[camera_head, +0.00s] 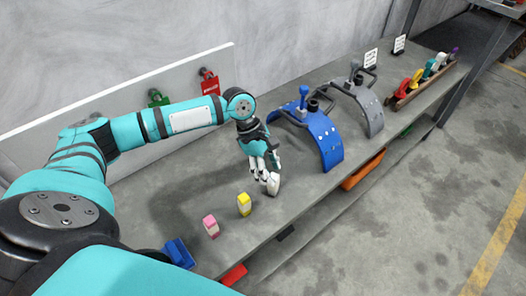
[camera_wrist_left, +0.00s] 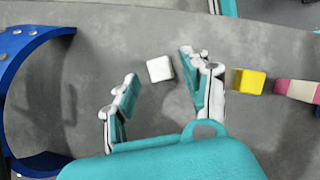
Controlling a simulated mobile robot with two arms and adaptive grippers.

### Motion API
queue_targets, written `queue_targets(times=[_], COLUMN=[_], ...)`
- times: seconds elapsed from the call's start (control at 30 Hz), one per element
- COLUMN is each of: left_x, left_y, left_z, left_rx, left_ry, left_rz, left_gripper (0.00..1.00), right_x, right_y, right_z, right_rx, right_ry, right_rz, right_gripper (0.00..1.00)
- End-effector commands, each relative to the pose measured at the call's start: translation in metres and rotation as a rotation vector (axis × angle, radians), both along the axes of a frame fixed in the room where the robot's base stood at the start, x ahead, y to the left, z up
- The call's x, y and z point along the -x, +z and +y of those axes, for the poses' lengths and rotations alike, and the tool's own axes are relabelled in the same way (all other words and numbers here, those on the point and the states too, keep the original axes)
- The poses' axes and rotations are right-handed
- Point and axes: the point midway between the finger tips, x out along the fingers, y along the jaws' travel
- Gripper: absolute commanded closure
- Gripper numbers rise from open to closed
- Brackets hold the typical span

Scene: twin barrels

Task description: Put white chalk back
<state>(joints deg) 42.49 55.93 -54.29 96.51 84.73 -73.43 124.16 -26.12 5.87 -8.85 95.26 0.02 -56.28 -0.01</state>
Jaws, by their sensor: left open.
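The white chalk (camera_head: 273,186) stands on the grey bench near its front edge, partly hidden by my fingers in the head view. My left gripper (camera_head: 263,177) is open just above it. In the left wrist view the white chalk (camera_wrist_left: 160,69) shows as a pale block between the tips of my two spread fingers, with a gap on each side. The yellow chalk (camera_head: 244,204) and the pink chalk (camera_head: 211,226) stand to the left along the bench. The yellow chalk (camera_wrist_left: 249,81) lies just outside one finger in the wrist view. My right gripper is not in view.
A blue arched stand (camera_head: 318,138) is close right of my left gripper, with a grey arched stand (camera_head: 366,106) beyond. A rack (camera_head: 425,84) of coloured items is at the far right. A small blue tray (camera_head: 178,252) sits at the near left. An orange bin (camera_head: 363,170) is below the bench.

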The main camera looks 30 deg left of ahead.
Motion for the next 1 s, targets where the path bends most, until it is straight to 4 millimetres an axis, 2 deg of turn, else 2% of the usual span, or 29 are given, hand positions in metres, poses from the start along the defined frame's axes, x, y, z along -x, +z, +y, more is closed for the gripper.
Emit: queue_targets(times=[0.03, 0.1, 0.33, 0.5, 1.0], left_x=[0.000, 0.000, 0.001, 0.001, 0.001], left_y=[0.015, 0.028, 0.057, 0.064, 0.063], left_z=[0.006, 0.011, 0.024, 0.028, 0.027], left_rx=[-0.001, 0.000, 0.000, 0.000, 0.000], left_ry=[0.001, 0.001, 0.001, 0.000, 0.001], left_rz=[-0.002, -0.002, 0.000, 0.001, 0.001], left_gripper=[0.52, 0.52, 0.52, 0.52, 0.52], right_x=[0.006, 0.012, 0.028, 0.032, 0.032], right_y=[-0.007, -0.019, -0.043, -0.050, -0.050], right_z=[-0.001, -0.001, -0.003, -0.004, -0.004], right_rx=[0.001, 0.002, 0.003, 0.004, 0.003], right_ry=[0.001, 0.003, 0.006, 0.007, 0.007], right_rz=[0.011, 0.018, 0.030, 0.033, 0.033], right_gripper=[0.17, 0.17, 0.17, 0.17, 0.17])
